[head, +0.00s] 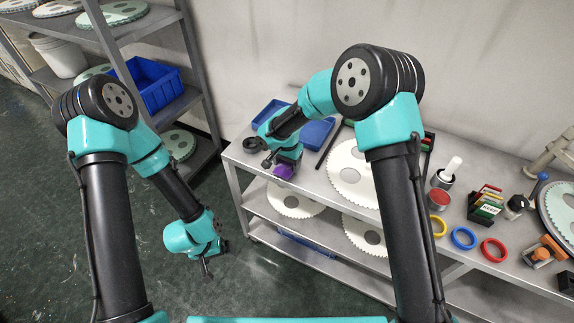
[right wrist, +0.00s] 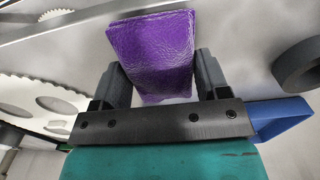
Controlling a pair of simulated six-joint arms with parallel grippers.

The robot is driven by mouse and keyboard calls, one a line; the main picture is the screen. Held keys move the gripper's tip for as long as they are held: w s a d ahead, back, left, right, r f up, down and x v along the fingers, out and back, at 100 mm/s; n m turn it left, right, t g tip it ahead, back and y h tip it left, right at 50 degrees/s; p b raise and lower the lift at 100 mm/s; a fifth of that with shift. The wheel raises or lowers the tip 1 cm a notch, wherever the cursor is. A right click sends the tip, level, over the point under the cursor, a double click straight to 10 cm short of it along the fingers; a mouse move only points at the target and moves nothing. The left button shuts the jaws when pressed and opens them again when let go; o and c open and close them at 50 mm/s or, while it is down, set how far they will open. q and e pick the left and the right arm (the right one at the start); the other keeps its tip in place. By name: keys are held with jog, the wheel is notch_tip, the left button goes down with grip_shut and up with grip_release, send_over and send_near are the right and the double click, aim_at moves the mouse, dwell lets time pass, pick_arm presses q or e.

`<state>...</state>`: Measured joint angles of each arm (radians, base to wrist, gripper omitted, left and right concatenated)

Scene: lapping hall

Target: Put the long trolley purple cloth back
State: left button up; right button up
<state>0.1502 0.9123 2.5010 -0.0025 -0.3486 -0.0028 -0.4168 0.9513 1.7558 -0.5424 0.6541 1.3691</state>
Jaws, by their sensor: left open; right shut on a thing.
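The purple cloth (head: 284,171) is at the left end of the long grey trolley (head: 318,184), just under my right gripper (head: 284,160). In the right wrist view the purple cloth (right wrist: 152,55) sits between the two dark fingers of my right gripper (right wrist: 155,80), which is shut on it. The cloth looks folded and wrinkled. I cannot tell whether it touches the trolley top. My left gripper (head: 207,268) is open and empty, low over the green floor to the left of the trolley.
A blue tray (head: 318,133) and a dark ring (head: 253,144) lie near the cloth, with a large white toothed disc (head: 350,175) to the right. Further right are a red tin (head: 438,199) and coloured rings (head: 463,238). A grey shelf rack holds a blue bin (head: 155,85).

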jog(key=shift+f, duration=0.55)
jog(key=shift+f, duration=0.15)
jog(key=o, duration=0.9)
notch_tip(320, 180, up, 12)
dwell(0.4)
